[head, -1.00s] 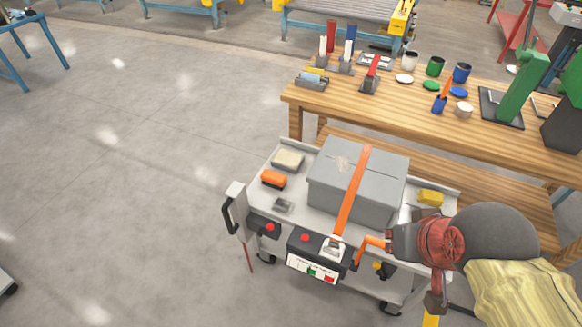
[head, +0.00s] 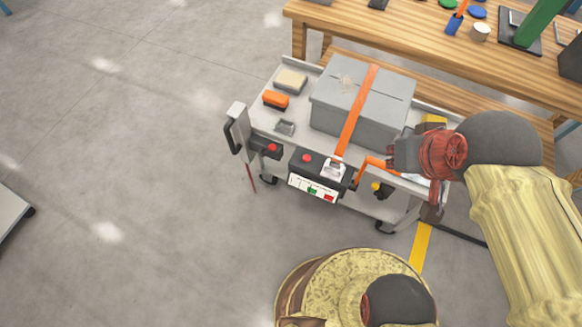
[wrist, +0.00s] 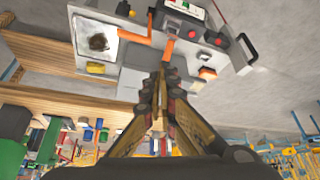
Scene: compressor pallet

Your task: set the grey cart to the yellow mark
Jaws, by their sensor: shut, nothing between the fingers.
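The grey cart (head: 300,135) stands in front of the wooden bench, with a push handle (head: 236,125) at its left end. It carries a grey box (head: 362,100) under an orange strap. A yellow mark (head: 420,248) runs as a stripe on the floor by the cart's near right corner; its far end is hidden behind the cart and my arm. My gripper (wrist: 164,75) is shut and empty. In the head view it is at the cart's right front, beside an orange lever (head: 373,164); I cannot tell whether they touch.
The wooden bench (head: 400,38) runs close behind the cart, holding cups and a green stand (head: 538,28). An orange block (head: 276,100) and a beige block (head: 290,79) lie on the cart. Another pale cart edge (head: 12,230) shows at far left. Floor between is clear.

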